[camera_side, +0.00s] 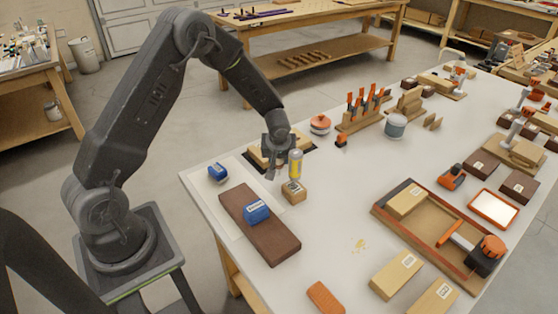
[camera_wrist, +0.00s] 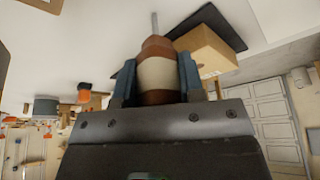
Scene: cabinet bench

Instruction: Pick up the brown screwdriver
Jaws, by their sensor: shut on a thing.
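The brown screwdriver has a brown handle (camera_wrist: 157,76) with a wide cream band and a thin metal shaft. It sits between the two blue-grey fingers of my gripper (camera_wrist: 157,82) in the wrist view, with its shaft pointing away from the palm. My gripper is shut on the handle. In the side view my gripper (camera_side: 275,172) is low over the left part of the bench, and I cannot make out the screwdriver there.
A yellow bottle (camera_side: 295,164) and a small wooden block (camera_side: 293,192) are close to my gripper. A light wooden block (camera_side: 262,158) on a dark mat lies behind it. The bench centre (camera_side: 340,210) is mostly clear.

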